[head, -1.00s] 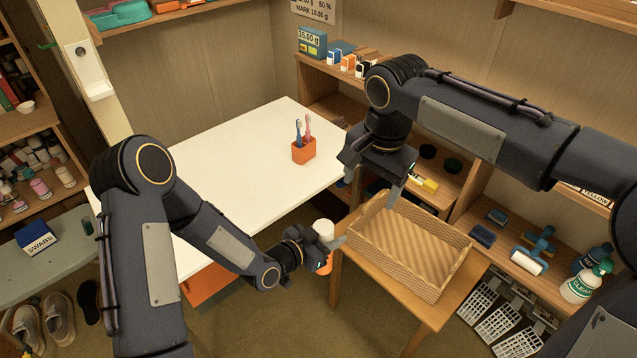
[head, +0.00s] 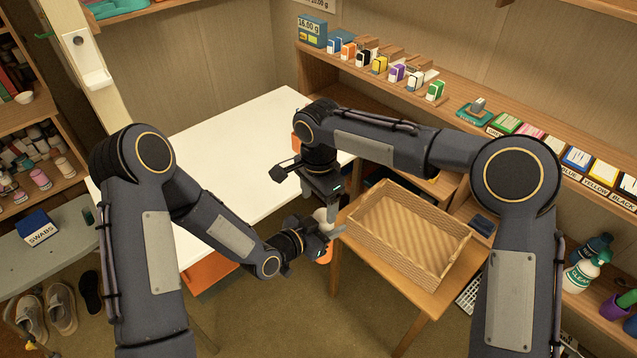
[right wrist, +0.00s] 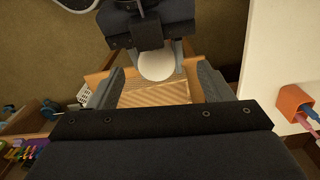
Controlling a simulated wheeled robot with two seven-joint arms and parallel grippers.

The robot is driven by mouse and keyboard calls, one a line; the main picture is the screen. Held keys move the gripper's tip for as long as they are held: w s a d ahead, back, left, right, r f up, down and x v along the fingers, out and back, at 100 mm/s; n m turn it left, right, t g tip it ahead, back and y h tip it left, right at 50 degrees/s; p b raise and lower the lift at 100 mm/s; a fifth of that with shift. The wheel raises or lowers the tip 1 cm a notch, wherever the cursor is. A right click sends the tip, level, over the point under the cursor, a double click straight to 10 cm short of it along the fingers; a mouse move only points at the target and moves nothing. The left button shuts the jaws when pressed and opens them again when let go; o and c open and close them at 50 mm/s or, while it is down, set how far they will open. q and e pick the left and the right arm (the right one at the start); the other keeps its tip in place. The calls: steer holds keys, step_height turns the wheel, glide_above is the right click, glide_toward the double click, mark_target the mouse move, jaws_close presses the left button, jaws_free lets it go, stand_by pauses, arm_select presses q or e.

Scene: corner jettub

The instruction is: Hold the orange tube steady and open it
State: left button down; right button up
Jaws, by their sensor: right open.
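The orange tube (head: 325,255) is upright beside the white table, with its white cap (head: 320,215) on top. My left gripper (head: 324,239) is shut around the tube and holds it off the floor. My right gripper (head: 327,207) is open, directly above the cap and pointing down. In the right wrist view, the round white cap (right wrist: 156,66) shows between the spread fingers of my right gripper (right wrist: 161,72), apart from both. Most of the tube's body is hidden there beneath the cap, and my left gripper partly covers it in the head view.
A wicker basket (head: 360,208) sits on a small wooden table (head: 425,300) to the right of the tube. The white table (head: 235,140) is behind. An orange toothbrush holder (right wrist: 293,103) stands on it, mostly hidden by my right arm in the head view.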

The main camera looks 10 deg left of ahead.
mark_target(319, 216)
steer(key=shift+f, duration=1.85)
steer(key=shift+c, duration=0.4)
steer(key=c, duration=1.1)
steer(key=shift+w+d+r+n, duration=0.1)
steer(key=shift+d+n, duration=0.05)
steer(key=shift+n, duration=1.55)
steer(key=o, duration=1.1)
steer(key=shift+c, duration=0.2)
